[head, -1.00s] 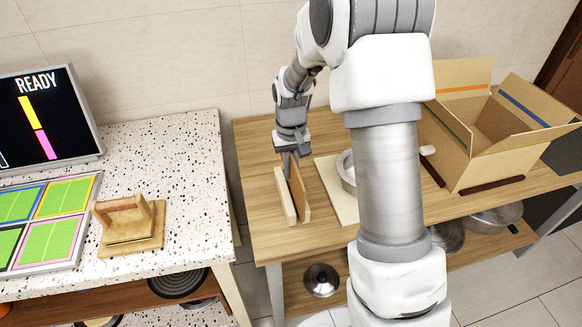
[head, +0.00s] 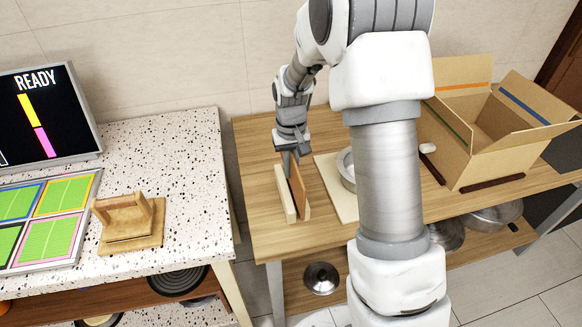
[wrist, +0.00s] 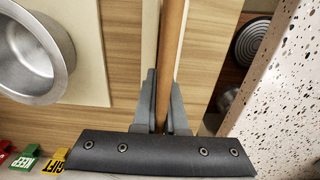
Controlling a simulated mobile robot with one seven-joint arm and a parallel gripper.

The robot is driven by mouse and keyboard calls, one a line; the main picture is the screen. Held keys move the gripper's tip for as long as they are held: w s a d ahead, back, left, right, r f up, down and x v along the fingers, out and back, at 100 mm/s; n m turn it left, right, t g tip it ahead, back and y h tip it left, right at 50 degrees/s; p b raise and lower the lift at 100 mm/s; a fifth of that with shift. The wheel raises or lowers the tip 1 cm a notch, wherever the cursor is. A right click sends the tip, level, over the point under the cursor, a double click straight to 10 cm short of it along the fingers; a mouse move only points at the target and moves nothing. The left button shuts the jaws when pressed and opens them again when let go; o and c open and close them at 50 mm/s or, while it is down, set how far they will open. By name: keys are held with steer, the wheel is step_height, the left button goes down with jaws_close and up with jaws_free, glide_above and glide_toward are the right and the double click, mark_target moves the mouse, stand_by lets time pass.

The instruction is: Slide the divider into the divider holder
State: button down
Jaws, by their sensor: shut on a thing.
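The divider (head: 299,191) is a thin brown panel standing on edge over the wooden table. My gripper (head: 291,156) is shut on its far upper part. In the wrist view the divider (wrist: 172,45) runs edge-on between the two fingers (wrist: 164,92). A narrow cream strip (head: 284,196) stands close along its left side in the head view; I cannot tell whether they touch. On the speckled counter at left is a wooden piece with a flat base and raised uprights (head: 130,220), which looks like the divider holder. The divider is well apart from it.
A cream board (head: 334,190) with a metal pot (head: 346,168) lies right of the divider. An open cardboard box (head: 480,155) stands further right. A gap (head: 236,190) separates the table from the counter (head: 175,150). A screen reading READY (head: 45,115) stands at left.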

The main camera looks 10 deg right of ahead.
steer(key=shift+f+b, duration=0.8)
steer(key=shift+f, duration=0.55)
steer(key=shift+f, duration=0.1)
stand_by(0.5)
steer(key=shift+f, duration=0.35)
steer(key=shift+b, duration=0.3)
stand_by(0.6)
steer(key=shift+r, duration=0.1)
steer(key=shift+r+p, duration=1.4)
steer(key=shift+r, duration=0.4)
steer(key=shift+f, duration=0.2)
steer(key=shift+f+b, duration=0.95)
steer(key=shift+f, duration=0.3)
steer(key=shift+f, duration=0.1)
stand_by(0.3)
